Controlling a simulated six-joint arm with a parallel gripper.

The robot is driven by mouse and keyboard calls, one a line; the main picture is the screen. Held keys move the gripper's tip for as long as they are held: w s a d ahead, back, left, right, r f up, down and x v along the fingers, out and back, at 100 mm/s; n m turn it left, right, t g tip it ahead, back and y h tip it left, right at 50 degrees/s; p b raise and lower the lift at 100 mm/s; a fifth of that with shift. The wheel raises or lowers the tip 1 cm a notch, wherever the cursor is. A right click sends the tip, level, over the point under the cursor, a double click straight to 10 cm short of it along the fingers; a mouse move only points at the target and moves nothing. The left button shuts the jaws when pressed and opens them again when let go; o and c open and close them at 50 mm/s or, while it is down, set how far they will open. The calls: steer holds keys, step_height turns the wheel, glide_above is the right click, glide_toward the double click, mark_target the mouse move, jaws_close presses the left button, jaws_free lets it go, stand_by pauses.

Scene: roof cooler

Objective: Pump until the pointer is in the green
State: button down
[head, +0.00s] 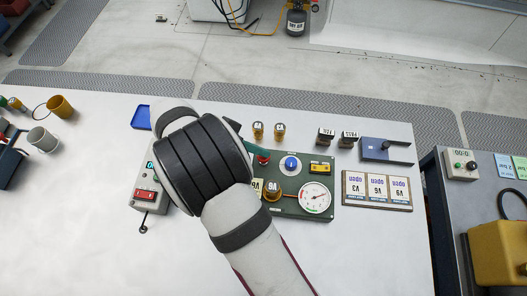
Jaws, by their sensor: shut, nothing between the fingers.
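A round white gauge (314,197) sits at the right end of a dark green panel (322,214). Red marks show on its face, but the pointer's exact reading is too small to tell. The panel also carries a blue round knob (290,165), a red knob (263,159) and a brass valve (272,190) labelled V6. My wrist and forearm cover the panel's left part. My gripper is hidden behind my wrist, so its fingers do not show. I cannot pick out a pump handle.
A grey box (147,196) with a red switch stands left of my wrist. A blue tray (141,116) lies behind it. Two brass valves (258,129) stand behind the panel. A board of "open" tags (376,188) lies to the right. The table's front right is clear.

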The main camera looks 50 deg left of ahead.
mark_target(259, 157)
steer(key=shift+f, duration=0.85)
stand_by(0.5)
steer(key=shift+r, duration=1.65)
steer(key=shift+r, duration=2.5)
step_height(259, 157, up, 4)
steer(key=shift+f, duration=0.1)
steer(key=shift+f, duration=0.1)
